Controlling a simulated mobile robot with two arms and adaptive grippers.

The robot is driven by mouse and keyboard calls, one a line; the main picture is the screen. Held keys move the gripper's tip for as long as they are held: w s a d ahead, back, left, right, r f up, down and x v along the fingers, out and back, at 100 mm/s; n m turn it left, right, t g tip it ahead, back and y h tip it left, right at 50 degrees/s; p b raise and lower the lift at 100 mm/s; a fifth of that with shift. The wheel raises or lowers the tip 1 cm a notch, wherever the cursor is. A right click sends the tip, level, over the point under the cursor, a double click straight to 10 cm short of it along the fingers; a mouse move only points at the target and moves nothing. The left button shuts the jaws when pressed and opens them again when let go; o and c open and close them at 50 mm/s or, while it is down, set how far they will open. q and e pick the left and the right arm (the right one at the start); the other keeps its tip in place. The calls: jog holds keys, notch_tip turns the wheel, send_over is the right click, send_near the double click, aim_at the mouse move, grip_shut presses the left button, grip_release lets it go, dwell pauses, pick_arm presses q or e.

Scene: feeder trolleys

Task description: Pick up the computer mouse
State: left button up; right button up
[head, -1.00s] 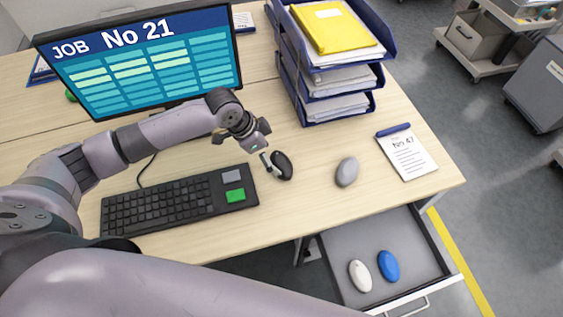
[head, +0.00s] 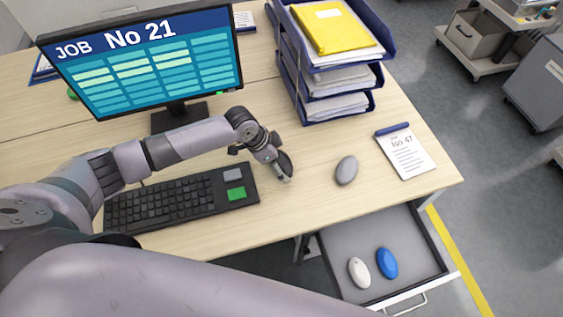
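A grey mouse (head: 346,170) lies on the desk further right, clear of the gripper. A white mouse (head: 359,272) and a blue mouse (head: 387,263) lie in the open drawer (head: 345,238). My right gripper is not in view.
A black keyboard (head: 165,203) lies left of the gripper, with a monitor (head: 145,62) behind it. A stack of blue paper trays (head: 309,113) stands behind the mice. A notepad (head: 405,152) lies at the right. The desk around the grey mouse is clear.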

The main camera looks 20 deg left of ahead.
pick_arm(q)
jog(key=c, duration=0.9)
jog(key=shift+o, duration=0.2)
jog(key=shift+r, duration=0.1)
